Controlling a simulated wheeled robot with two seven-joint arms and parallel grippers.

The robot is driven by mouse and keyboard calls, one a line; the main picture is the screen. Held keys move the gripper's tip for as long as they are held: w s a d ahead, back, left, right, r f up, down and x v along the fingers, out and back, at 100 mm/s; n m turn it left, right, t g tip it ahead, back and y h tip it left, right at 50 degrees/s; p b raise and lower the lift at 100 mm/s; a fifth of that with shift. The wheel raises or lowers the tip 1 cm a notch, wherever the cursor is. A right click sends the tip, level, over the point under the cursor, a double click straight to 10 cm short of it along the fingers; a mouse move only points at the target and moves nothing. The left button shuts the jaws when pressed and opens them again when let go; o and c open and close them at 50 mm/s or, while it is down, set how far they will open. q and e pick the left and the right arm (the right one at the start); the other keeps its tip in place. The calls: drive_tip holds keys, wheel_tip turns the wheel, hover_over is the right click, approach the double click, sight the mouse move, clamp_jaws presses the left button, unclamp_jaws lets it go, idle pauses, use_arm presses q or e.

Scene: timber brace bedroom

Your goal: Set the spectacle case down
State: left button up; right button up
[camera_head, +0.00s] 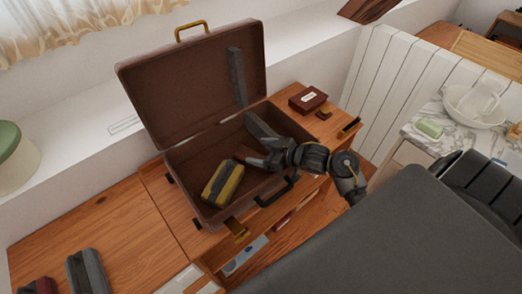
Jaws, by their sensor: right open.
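An olive-yellow case with a dark grey band (222,184), which looks like the spectacle case, lies in the front left part of the open brown suitcase (190,159). It rests at a slant on the suitcase floor. My right gripper (251,161) reaches into the suitcase from the right. Its fingers are open and empty, just right of the case and apart from it.
The suitcase lid (197,92) stands open behind. A small dark red box (308,99) sits right of the suitcase on the wooden top. The wood left of the suitcase is clear.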

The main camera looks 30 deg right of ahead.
drive_tip(key=shift+r, duration=0.1)
drive_tip(key=shift+r+p, duration=0.35)
drive_tip(key=shift+r, duration=0.15)
drive_tip(key=v, duration=1.2)
drive_tip(key=shift+f, duration=0.1)
